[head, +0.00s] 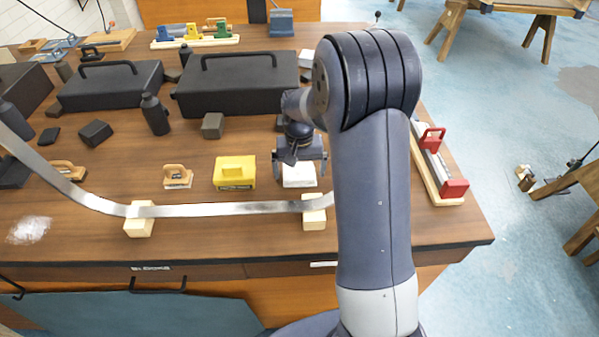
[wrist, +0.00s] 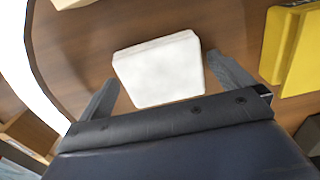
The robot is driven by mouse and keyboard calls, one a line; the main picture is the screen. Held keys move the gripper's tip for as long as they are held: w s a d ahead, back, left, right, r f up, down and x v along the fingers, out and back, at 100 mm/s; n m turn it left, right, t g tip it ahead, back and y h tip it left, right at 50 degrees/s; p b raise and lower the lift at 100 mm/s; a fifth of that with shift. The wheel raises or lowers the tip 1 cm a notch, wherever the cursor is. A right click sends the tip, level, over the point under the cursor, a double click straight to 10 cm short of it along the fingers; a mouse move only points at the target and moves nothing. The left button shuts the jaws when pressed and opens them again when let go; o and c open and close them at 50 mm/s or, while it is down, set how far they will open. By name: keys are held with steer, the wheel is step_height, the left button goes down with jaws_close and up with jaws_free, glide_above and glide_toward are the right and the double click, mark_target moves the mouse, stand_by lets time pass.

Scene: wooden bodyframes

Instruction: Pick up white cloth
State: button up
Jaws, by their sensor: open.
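The white cloth (head: 299,175) is a small folded white block lying on the brown wooden table, right of the yellow box in the head view. In the wrist view the white cloth (wrist: 158,70) lies flat just ahead of my gripper (wrist: 165,90), between the lines of its two fingers. My gripper (head: 300,170) is open and empty, pointing down above the cloth. In the head view it partly covers the cloth's far side. I cannot tell the exact height of the fingertips above the table.
A yellow box (head: 235,172) stands close left of the cloth. A curved metal strip (head: 220,209) rests on wooden blocks (head: 139,218) in front. A small dark block (head: 212,125) and black cases (head: 238,85) stand behind. A red clamp (head: 436,165) is at the right.

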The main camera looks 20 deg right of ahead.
mark_target(300, 170)
steer(key=shift+c, duration=0.3)
steer(key=c, duration=0.8)
steer(key=shift+c, duration=0.2)
step_height(300, 170, up, 10)
steer(key=b, duration=0.1)
